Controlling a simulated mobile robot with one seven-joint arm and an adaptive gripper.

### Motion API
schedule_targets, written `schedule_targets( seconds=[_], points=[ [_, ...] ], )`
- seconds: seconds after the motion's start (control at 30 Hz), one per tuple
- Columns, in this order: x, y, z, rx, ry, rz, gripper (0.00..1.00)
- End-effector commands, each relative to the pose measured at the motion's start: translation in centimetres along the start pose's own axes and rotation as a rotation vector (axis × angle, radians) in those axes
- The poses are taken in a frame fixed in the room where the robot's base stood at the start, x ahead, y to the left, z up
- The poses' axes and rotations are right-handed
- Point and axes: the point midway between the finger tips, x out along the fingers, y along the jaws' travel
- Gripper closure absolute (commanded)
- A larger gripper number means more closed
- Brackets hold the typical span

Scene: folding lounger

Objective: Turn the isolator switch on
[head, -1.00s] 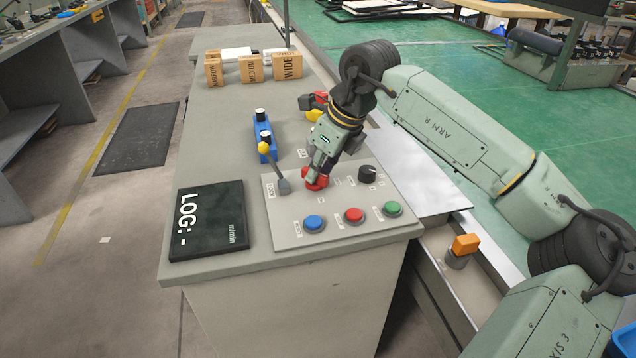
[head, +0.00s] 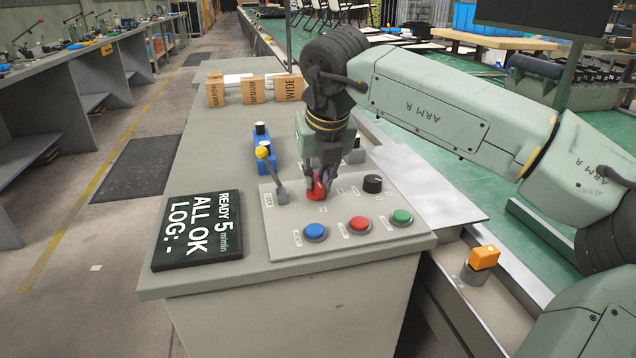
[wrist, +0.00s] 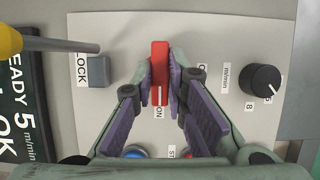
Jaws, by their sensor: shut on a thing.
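The isolator switch is a red rotary handle (head: 318,188) on the grey control panel (head: 280,235). In the wrist view the red handle (wrist: 159,72) stands lengthwise, its white mark pointing at the ON label. My gripper (head: 322,185) is above the panel with its fingers down around the handle. In the wrist view my gripper (wrist: 160,85) has its two purple-padded fingers closed on either side of the handle. The display (head: 198,230) left of the panel reads READY, 5 m/min, ALL OK, LOG: -.
Blue (head: 314,232), red (head: 359,225) and green (head: 401,217) buttons line the panel's near edge. A black knob (head: 373,184) is right of the switch. A yellow-tipped lever (head: 272,168) by the LOCK label stands left. Cardboard boxes (head: 255,90) sit at the back.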

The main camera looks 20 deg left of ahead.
Motion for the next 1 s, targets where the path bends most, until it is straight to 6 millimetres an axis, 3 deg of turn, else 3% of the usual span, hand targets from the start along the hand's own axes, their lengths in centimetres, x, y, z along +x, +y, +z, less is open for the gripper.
schedule_targets(
  seconds=[0.57,0.6,0.87,1.0],
  points=[
    [-0.12,0.04,0.14,0.030,-0.003,-0.010,1.00],
    [-0.12,0.03,0.14,0.030,-0.003,-0.010,0.85],
    [-0.06,0.02,0.08,0.029,-0.001,-0.011,0.67],
    [-0.04,0.01,0.05,0.028,-0.001,-0.011,0.67]
  ],
)
